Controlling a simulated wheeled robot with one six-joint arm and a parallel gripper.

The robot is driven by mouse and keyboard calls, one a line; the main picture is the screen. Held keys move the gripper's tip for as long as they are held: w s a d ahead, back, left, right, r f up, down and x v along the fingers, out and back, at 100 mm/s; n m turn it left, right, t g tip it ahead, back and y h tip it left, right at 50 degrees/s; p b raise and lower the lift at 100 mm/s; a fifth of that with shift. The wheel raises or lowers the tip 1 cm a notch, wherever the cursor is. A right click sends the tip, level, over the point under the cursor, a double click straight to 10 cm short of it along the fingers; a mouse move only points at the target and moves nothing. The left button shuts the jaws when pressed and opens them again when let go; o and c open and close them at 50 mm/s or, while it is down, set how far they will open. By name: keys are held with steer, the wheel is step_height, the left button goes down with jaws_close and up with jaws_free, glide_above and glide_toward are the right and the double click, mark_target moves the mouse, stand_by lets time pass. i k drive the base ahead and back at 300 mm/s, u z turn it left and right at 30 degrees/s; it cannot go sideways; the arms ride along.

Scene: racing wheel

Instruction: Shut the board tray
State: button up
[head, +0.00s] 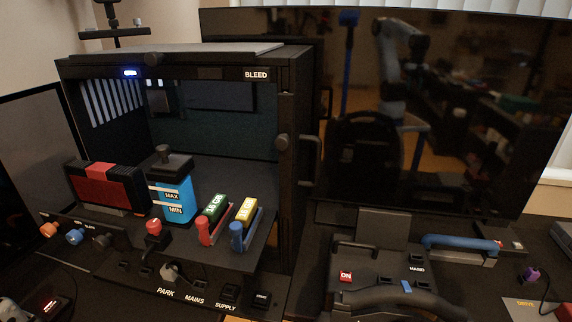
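A black cabinet (291,150) labelled BLEED stands at the left with its front open. What looks like the board tray (262,243) is a dark shelf at the cabinet's bottom, and its front part appears to stick out of the opening. On it stand a red and black box (103,187), a blue tank (172,203) marked MAX and MIN, and green (213,208) and yellow (245,211) modules with red and blue levers. How far the tray reaches inside is hidden by these parts. My gripper is not in view.
A front panel (213,294) below the tray carries PARK, MAINS and SUPPLY labels. A black handle (310,160) juts from the cabinet's right side. A large dark screen (450,110) and a wheel unit (385,268) stand at the right.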

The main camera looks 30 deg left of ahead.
mark_target(105, 227)
steer(key=u, duration=2.25)
